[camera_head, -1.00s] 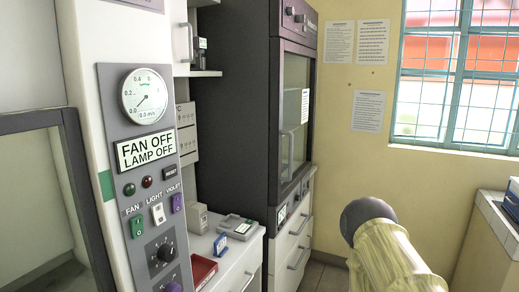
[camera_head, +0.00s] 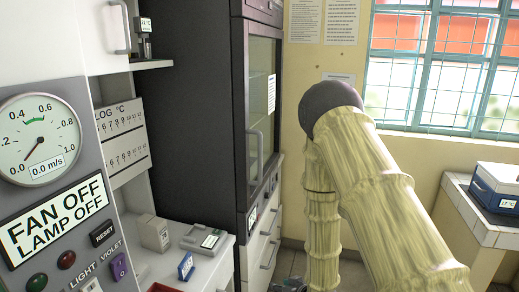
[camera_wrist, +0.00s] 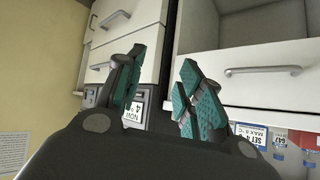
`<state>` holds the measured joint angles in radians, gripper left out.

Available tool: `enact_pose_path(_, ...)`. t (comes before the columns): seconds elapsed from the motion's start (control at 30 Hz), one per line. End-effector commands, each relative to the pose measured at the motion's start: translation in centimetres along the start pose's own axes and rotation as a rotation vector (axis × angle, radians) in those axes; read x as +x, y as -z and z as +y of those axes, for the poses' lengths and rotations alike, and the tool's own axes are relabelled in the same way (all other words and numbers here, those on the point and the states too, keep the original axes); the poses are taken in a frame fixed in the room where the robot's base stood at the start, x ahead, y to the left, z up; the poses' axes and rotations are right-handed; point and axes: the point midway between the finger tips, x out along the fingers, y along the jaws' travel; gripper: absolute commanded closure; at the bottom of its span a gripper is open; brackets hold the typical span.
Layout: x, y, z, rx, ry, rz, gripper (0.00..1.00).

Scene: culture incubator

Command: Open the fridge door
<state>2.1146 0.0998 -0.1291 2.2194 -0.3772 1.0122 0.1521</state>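A tall dark cabinet (camera_head: 190,120) stands left of centre in the head view. Its glass door (camera_head: 262,90) looks shut and has an upright bar handle (camera_head: 257,155). I take it for the fridge, though no name is readable. In the wrist view, a label reading "SET 4 MAX 8" (camera_wrist: 248,133) shows beside bottles at the lower right. My gripper (camera_wrist: 162,70) has teal-padded fingers spread apart with nothing between them. Drawer fronts and a "NOW 4" display (camera_wrist: 132,112) show beyond them. In the head view only a dark bit of it shows at the bottom edge.
White drawers (camera_head: 262,245) sit under the glass door. A counter (camera_head: 205,262) with small devices and a gauge panel (camera_head: 45,170) are at the left. A blue-and-white box (camera_head: 495,185) stands on a tiled bench at the right. My arm fills the right middle.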

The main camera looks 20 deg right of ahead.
Motion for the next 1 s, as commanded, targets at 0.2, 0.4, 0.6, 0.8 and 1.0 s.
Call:
enact_pose_path(0.2, -3.5, 20.1, 1.7, -0.077, 0.090, 0.338, 0.63)
enact_pose_path(0.4, -8.5, 32.7, 2.2, -0.146, 0.168, 0.557, 0.63)
enact_pose_path(0.6, -11.5, 38.2, 2.4, -0.184, 0.208, 0.655, 0.63)
enact_pose_path(0.8, -11.2, 39.6, 2.1, -0.192, 0.215, 0.668, 0.63)
enact_pose_path(1.0, -9.0, 41.4, 1.3, -0.193, 0.215, 0.667, 0.63)
